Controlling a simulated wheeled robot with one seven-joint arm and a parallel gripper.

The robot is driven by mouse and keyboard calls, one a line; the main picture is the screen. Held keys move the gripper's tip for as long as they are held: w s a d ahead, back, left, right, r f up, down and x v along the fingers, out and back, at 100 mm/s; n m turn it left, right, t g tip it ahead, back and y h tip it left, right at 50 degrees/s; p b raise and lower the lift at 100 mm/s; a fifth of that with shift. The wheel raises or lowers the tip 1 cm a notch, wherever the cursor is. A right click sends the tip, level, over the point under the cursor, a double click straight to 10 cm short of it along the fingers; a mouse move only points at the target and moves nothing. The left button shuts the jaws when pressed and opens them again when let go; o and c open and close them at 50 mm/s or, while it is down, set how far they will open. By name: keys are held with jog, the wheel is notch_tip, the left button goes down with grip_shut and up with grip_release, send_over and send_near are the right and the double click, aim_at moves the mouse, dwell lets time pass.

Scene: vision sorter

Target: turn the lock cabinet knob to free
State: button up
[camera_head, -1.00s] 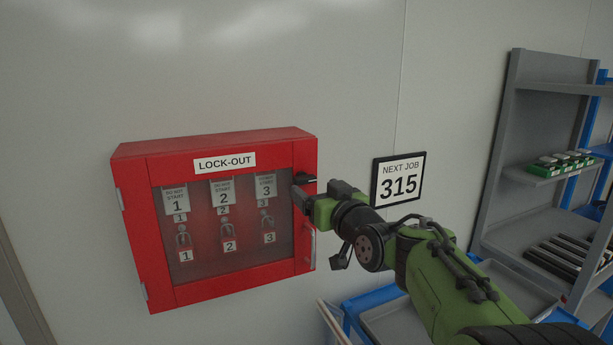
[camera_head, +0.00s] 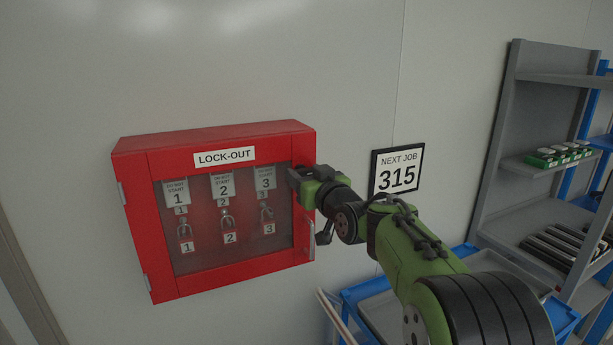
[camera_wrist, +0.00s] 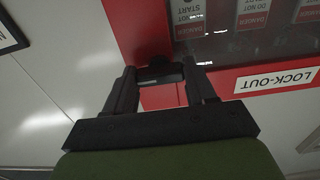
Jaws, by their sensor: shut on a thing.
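The red lock cabinet (camera_head: 222,290), labelled LOCK-OUT, hangs on the wall in the head view, its glazed door closed. Its black knob (camera_wrist: 153,66) is at the red frame's edge in the wrist view, between my fingertips. My gripper (camera_head: 297,176) reaches the cabinet's upper right front from the right and is shut on the knob; it also shows in the wrist view (camera_wrist: 158,76). In the head view my gripper hides the knob. The knob's exact turn angle cannot be told.
Several numbered padlocks and tags hang behind the glass. A metal handle (camera_head: 311,240) is on the door's right edge below my gripper. A NEXT JOB 315 sign (camera_head: 397,172) is on the wall to the right. A grey shelf (camera_head: 500,130) and blue-edged cart (camera_head: 352,300) stand farther right.

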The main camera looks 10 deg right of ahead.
jog(key=shift+f+n+b, duration=0.1)
jog(key=shift+n+b, duration=0.2)
jog(key=shift+b, duration=0.05)
jog(key=shift+n+b, duration=6.05)
jog(key=shift+n, duration=2.25)
jog(key=o, duration=1)
jog(key=shift+o, duration=0.2)
